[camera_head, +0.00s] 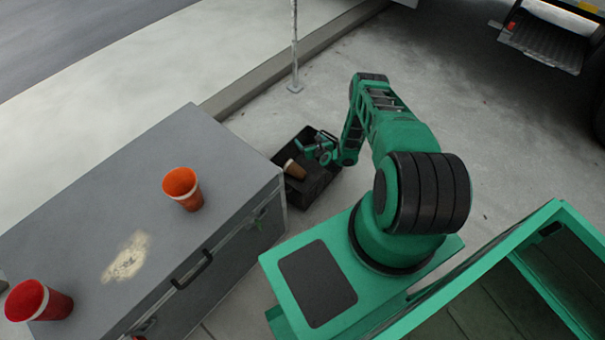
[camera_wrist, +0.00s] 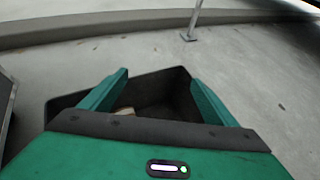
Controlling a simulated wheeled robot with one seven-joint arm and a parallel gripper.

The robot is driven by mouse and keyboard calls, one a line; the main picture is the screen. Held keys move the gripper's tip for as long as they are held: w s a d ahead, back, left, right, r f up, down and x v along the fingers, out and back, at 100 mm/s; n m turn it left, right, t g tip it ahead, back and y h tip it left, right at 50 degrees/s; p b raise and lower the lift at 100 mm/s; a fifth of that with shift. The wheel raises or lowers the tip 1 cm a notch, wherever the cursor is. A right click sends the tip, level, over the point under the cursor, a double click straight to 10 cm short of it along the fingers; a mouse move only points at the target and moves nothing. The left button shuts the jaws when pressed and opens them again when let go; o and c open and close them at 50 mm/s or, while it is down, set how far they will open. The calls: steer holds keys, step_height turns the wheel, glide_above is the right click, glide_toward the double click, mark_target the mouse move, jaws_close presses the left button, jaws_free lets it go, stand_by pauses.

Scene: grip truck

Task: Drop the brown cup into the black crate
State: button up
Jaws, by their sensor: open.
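The brown cup (camera_head: 294,169) shows in the head view tilted at the left part of the black crate (camera_head: 322,186), within its outline. In the wrist view a small part of the cup (camera_wrist: 126,111) shows inside the crate (camera_wrist: 66,101), near the left finger; the rest is hidden by my gripper. My gripper (camera_head: 312,147) is over the crate, to the right of and beyond the cup. In the wrist view the fingers of my gripper (camera_wrist: 158,78) are spread wide with nothing between them.
A grey case (camera_head: 75,205) stands left of the crate. On it are an orange cup (camera_head: 183,189) and a red cup (camera_head: 40,301). A thin metal post (camera_head: 294,60) stands by the kerb (camera_head: 270,70) beyond the crate. The concrete floor right of the crate is clear.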

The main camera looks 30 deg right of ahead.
steer(key=v, duration=0.8)
steer(key=shift+s, duration=0.25)
